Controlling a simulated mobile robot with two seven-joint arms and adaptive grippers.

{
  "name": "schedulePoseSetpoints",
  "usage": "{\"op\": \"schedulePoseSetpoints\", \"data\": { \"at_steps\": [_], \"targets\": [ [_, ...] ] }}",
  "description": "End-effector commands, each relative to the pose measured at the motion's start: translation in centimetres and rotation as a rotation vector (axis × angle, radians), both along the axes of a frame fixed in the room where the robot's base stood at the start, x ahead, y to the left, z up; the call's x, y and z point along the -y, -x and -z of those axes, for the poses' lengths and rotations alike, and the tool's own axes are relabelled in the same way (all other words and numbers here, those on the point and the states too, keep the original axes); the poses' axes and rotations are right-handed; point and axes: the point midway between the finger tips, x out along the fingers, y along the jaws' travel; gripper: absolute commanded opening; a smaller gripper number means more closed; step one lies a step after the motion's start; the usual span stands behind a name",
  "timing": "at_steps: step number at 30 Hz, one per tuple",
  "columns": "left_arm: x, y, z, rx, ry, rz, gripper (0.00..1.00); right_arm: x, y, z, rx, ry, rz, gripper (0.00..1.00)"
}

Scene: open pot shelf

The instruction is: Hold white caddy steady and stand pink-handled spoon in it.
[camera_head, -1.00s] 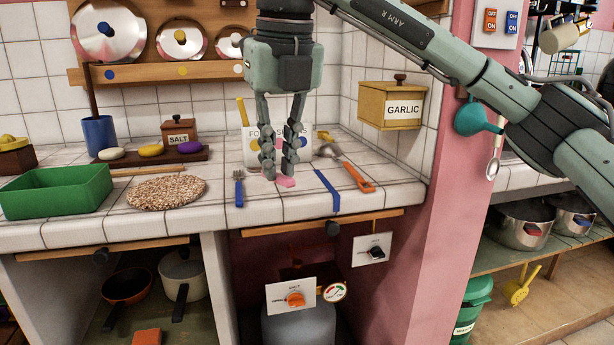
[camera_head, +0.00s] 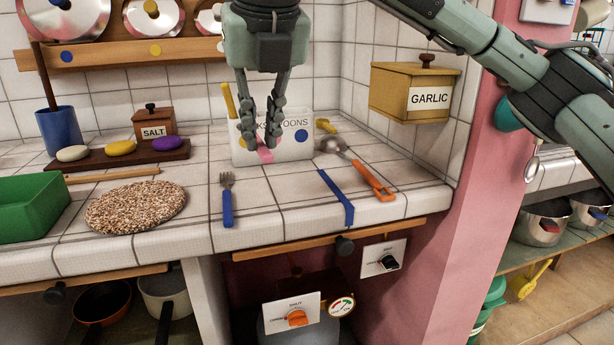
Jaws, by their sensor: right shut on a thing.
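The white caddy (camera_head: 308,152), lettered for forks and spoons, stands on the tiled counter near the back wall. A yellow handle (camera_head: 229,101) sticks up at its left side. My right gripper (camera_head: 262,146) is in front of the caddy, pointing down, shut on the pink-handled spoon (camera_head: 265,156). Only a short pink part of the spoon shows between and below the fingertips; the rest is hidden. The fingers cover part of the caddy's front. I cannot tell whether the spoon touches the caddy. My left gripper is not in view.
A blue-handled fork (camera_head: 227,203), a blue utensil (camera_head: 337,197) and an orange-handled utensil (camera_head: 374,183) lie on the counter in front. A speckled round mat (camera_head: 135,206) and green bin (camera_head: 30,208) are left. The garlic box (camera_head: 395,92) is on the right wall.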

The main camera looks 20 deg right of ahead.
Motion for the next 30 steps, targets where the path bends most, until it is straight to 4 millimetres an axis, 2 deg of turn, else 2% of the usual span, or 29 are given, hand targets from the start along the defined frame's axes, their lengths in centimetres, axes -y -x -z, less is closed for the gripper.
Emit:
{"op": "schedulePoseSetpoints", "data": {
  "at_steps": [5,20,24,30],
  "targets": [
    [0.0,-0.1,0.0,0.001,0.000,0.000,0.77,1.4,-0.7,0.9,-0.003,0.000,0.004,0.00],
    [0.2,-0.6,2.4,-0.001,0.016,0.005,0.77,10.8,-5.3,7.1,-0.003,0.001,0.005,0.00],
    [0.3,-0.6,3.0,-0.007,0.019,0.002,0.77,10.5,-5.2,9.5,-0.003,0.002,-0.001,0.00],
    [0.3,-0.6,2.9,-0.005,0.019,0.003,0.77,10.4,-5.2,10.6,-0.001,-0.001,0.000,0.00]
  ]
}}
